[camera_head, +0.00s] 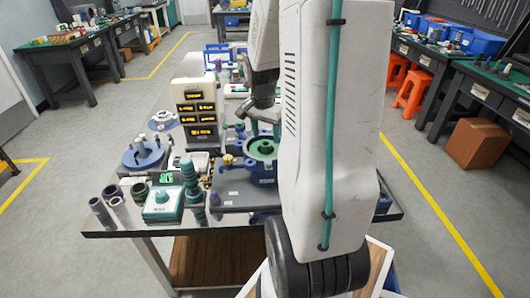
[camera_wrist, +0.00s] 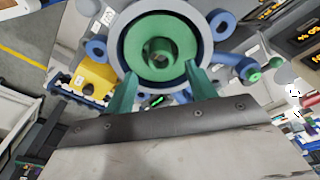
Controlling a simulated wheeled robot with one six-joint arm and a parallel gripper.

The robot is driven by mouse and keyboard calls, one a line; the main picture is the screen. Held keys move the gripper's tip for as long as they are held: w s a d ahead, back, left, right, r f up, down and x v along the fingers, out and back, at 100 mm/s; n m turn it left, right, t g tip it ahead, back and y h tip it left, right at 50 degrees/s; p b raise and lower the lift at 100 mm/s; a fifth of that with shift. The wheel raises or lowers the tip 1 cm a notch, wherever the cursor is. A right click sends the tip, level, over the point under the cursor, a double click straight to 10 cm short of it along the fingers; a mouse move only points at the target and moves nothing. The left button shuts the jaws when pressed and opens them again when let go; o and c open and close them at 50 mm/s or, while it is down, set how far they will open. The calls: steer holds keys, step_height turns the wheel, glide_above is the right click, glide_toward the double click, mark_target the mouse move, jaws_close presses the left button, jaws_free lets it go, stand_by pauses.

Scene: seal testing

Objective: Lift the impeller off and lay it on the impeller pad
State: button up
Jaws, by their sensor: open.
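The green impeller (camera_head: 263,147) sits inside a blue round pump housing (camera_head: 262,171) near the middle of the bench. In the wrist view the impeller (camera_wrist: 140,38) is a green disc with a raised hollow hub, ringed by the blue housing (camera_wrist: 205,42). My gripper (camera_wrist: 160,72) has its two green fingers spread apart, pointing toward the near side of the impeller. No object shows held between them. In the head view my gripper (camera_head: 262,122) is above the housing and partly hidden by my arm. I cannot tell which surface is the impeller pad.
A yellow block (camera_wrist: 92,78) shows near the housing.

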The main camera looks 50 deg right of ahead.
step_height(320, 180, down, 3)
steer(key=shift+w+d+f, duration=0.1)
steer(key=shift+f, duration=0.1)
steer(key=shift+c, duration=0.4)
jaws_close()
steer(key=shift+r, duration=0.1)
